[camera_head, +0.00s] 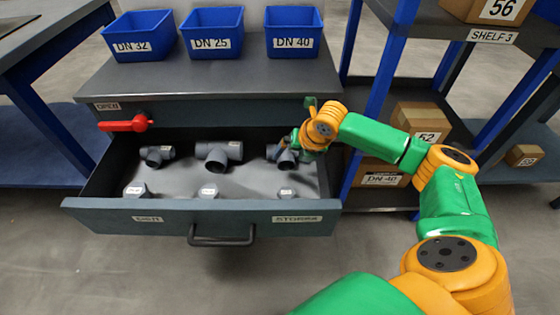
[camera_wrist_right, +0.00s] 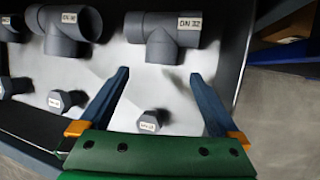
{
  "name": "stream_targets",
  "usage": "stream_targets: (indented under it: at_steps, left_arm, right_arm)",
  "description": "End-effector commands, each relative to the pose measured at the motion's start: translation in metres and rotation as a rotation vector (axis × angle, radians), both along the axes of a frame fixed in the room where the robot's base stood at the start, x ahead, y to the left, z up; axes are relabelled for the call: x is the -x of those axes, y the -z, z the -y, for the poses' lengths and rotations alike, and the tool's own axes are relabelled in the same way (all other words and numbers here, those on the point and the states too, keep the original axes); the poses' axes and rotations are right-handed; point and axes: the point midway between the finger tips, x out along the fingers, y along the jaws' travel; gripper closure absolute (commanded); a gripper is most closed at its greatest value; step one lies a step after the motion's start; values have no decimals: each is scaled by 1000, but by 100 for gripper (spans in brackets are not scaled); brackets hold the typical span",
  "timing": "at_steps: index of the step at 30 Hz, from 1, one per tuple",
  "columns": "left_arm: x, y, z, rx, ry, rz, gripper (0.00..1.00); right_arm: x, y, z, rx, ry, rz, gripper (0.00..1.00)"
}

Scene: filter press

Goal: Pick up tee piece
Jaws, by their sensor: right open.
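Three grey tee pieces lie in a row at the back of the open drawer (camera_head: 240,218): a left one (camera_head: 157,155), a larger middle one (camera_head: 218,154) and a right one (camera_head: 284,157). My right gripper (camera_head: 290,146) is over the right tee and partly hides it. In the right wrist view that tee (camera_wrist_right: 162,40), labelled DN 32, lies just beyond the tips of my open, empty right gripper (camera_wrist_right: 159,75). The middle tee also shows there (camera_wrist_right: 68,22); its label is hard to read. My left gripper is not in view.
Smaller grey fittings (camera_head: 208,190) lie along the drawer front; one (camera_wrist_right: 150,120) shows between my fingers in the wrist view. Blue bins DN 32 (camera_head: 138,53), DN 25 (camera_head: 213,53) and DN 40 (camera_head: 292,53) stand on the cabinet top. A blue-framed shelf with boxes (camera_head: 420,122) is at right.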

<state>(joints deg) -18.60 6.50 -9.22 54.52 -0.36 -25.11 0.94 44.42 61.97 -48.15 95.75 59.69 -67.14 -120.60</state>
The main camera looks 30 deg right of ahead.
Motion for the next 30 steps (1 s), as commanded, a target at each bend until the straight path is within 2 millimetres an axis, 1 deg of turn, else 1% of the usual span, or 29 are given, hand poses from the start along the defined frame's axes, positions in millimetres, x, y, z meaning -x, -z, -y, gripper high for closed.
stream_targets:
  at_steps: [6, 9, 11, 17, 20, 21, 23, 24, 26, 27, 28, 30]
  left_arm:
    - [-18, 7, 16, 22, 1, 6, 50]
    - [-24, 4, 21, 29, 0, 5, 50]
    - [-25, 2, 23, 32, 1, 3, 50]
    - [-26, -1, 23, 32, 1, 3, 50]
    - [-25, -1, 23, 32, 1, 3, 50]
    - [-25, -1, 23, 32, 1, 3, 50]
    - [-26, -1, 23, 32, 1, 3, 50]
    - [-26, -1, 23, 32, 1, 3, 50]
    - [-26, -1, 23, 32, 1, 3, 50]
    - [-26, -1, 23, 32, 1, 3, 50]
    - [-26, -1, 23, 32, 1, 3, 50]
    - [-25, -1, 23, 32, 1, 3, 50]
  right_arm:
    - [-21, 39, 2, -2, 1, 1, 2]
    - [-28, 51, 1, -2, 0, 1, 2]
    - [-30, 54, 2, -1, 1, 1, 2]
    - [-31, 52, 2, 0, 0, 1, 2]
    - [-31, 52, 2, 0, 0, 1, 27]
    - [-31, 52, 2, 0, 0, 1, 37]
    - [-31, 52, 2, 0, 0, 1, 54]
    - [-31, 52, 2, 0, 0, 1, 64]
    - [-30, 52, 2, 0, 0, 1, 81]
    - [-30, 52, 2, 0, 0, 1, 91]
    - [-30, 52, 2, 0, 0, 1, 99]
    - [-31, 52, 2, 0, 0, 1, 100]
